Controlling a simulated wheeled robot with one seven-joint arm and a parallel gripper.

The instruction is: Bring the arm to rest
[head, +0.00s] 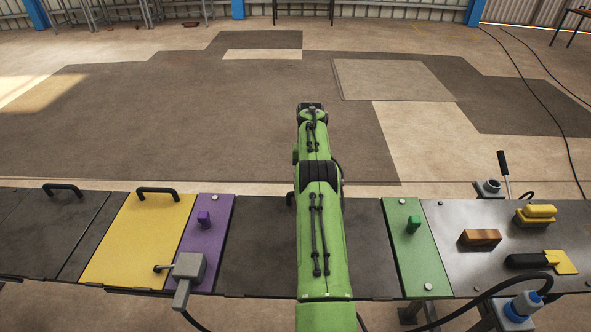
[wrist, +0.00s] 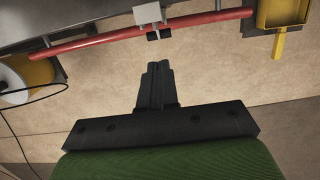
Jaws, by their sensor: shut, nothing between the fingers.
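My green arm reaches straight out over the bench in the middle of the head view. Its far end is over the floor beyond the bench's far edge, and the fingers cannot be made out there. In the wrist view my gripper (wrist: 159,66) shows with its dark fingers together and nothing between them. It touches nothing that I can see, with plain beige floor behind it.
A red bar (wrist: 110,38) and a yellow holder (wrist: 283,14) show in the wrist view.

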